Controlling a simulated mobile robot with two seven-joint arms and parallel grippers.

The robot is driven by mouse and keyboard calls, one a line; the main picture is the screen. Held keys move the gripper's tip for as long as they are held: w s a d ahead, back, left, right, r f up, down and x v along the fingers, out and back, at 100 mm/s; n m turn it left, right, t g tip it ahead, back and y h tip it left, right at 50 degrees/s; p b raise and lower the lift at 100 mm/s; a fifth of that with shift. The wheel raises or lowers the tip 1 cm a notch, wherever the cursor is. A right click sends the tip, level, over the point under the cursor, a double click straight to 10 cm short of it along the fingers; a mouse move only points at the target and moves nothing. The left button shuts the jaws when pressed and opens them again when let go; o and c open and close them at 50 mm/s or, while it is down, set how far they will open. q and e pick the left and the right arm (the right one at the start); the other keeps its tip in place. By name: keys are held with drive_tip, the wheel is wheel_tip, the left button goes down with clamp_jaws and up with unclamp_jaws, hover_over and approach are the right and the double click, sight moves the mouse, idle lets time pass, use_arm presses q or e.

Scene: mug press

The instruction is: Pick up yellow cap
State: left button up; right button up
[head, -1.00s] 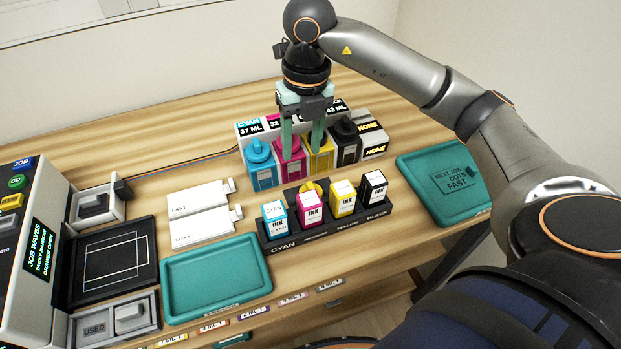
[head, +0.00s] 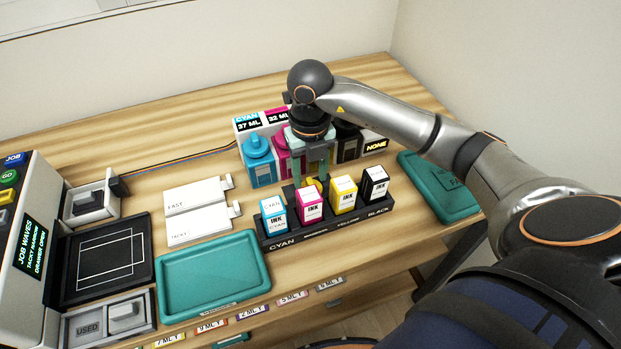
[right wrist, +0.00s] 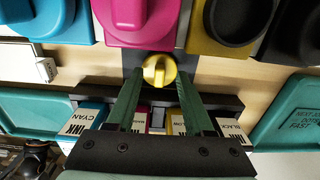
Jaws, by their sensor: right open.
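The yellow cap (right wrist: 159,71) lies behind the ink rack, in front of the large bottles. In the head view a small part of the yellow cap (head: 313,184) shows behind the magenta ink box. My right gripper (head: 310,180) is open and points down there. In the right wrist view the fingertips of my right gripper (right wrist: 160,80) are to either side of the cap, with a gap to each side; I cannot tell their exact height over it. The large yellow bottle (right wrist: 200,38) shows a dark round top without a cap. My left gripper is not in view.
The black rack (head: 330,228) with cyan, magenta, yellow and black ink boxes stands close in front of the fingers. Large cyan (head: 259,163) and magenta (right wrist: 143,22) bottles stand close behind. Teal trays lie left (head: 212,275) and right (head: 440,185).

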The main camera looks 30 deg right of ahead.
drive_tip(key=shift+f, duration=0.45)
drive_tip(key=shift+c, duration=0.2)
clamp_jaws()
